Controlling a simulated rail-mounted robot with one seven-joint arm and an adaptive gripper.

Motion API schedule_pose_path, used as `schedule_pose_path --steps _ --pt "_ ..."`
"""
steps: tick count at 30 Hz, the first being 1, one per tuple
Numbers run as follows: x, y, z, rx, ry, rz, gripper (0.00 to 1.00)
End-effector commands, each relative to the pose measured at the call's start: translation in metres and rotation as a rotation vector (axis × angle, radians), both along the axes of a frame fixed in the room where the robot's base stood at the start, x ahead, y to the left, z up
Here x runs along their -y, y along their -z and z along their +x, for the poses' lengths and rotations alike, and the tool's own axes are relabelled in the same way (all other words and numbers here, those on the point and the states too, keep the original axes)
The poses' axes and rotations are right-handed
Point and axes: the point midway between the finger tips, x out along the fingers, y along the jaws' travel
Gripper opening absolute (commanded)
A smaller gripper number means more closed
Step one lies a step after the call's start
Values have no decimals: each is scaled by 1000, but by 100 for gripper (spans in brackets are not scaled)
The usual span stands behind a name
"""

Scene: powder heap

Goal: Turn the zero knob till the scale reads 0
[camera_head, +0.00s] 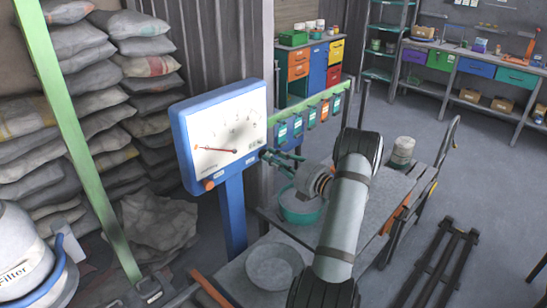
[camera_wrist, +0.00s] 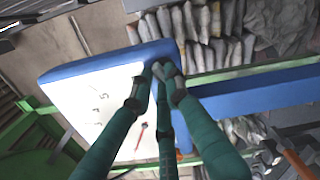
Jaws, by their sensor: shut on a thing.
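The scale (camera_head: 186,128) has a blue housing and a white dial on a blue post, left of centre in the head view. Its red needle (camera_head: 218,150) points left, near a small orange mark at the dial's left edge; I cannot read the exact value. My gripper (camera_head: 264,154) is at the housing's lower right side, with its green fingers shut on the zero knob, which the fingers hide. In the wrist view the fingertips (camera_wrist: 160,72) meet at the blue housing edge (camera_wrist: 100,62). An orange round piece (camera_head: 208,184) sits at the housing's lower left corner.
Small bins hang on a green rail (camera_head: 328,95) right of the scale. Stacked sacks (camera_head: 80,110) are at left.

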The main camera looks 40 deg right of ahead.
Motion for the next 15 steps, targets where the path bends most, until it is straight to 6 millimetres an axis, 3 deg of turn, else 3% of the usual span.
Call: schedule_pose_path --steps 7,8,15 --pt "0 1 0 -1 0 -1 0" --pt "0 1 0 -1 0 -1 17" --pt "0 0 0 0 -1 -1 31"
